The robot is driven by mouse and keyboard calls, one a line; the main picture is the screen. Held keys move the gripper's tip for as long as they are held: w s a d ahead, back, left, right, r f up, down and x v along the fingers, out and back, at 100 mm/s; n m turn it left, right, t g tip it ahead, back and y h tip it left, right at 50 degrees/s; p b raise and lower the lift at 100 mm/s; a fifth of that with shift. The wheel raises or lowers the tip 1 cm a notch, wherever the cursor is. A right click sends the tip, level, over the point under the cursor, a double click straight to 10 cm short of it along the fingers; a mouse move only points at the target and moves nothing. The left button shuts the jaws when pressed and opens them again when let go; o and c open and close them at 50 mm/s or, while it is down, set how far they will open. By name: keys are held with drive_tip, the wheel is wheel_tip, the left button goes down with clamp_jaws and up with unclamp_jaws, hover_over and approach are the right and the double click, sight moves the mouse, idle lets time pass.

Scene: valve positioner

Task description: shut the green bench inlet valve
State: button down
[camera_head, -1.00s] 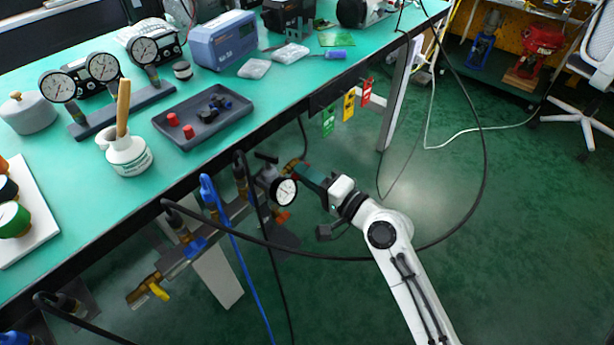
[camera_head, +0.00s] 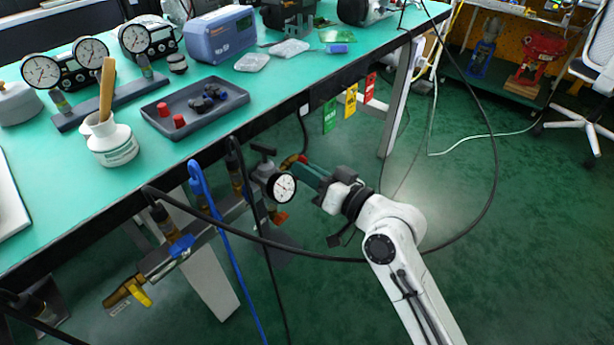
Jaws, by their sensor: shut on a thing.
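Under the bench edge, a pipe assembly carries a round white-faced gauge (camera_head: 282,187). Just right of the gauge is a green lever-like piece (camera_head: 309,174), which I take as the green inlet valve's handle. My gripper (camera_head: 322,183) comes in from the right and is shut on this green handle. The fingertips are small and partly hidden, so the exact grip is unclear. The valve body behind the gauge and handle is mostly hidden. A reddish pipe fitting (camera_head: 290,162) sits just above and left of the handle.
Black and blue hoses (camera_head: 228,250) hang in front of the pipes. A yellow-handled valve (camera_head: 137,293) is at lower left. Green, yellow and red tags (camera_head: 350,100) hang from the bench edge (camera_head: 230,127). The floor (camera_head: 520,250) at right is clear.

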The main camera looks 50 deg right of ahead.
drive_tip(key=n+b, duration=0.2)
drive_tip(key=n, duration=0.3)
drive_tip(key=shift+f, duration=0.15)
drive_tip(key=shift+n, duration=0.3)
idle(0.3)
drive_tip(key=c, duration=1.2)
unclamp_jaws()
drive_tip(key=s+p, duration=0.1)
drive_tip(key=s, duration=0.9)
drive_tip(key=shift+s+p, duration=0.3)
drive_tip(key=shift+s, duration=0.1)
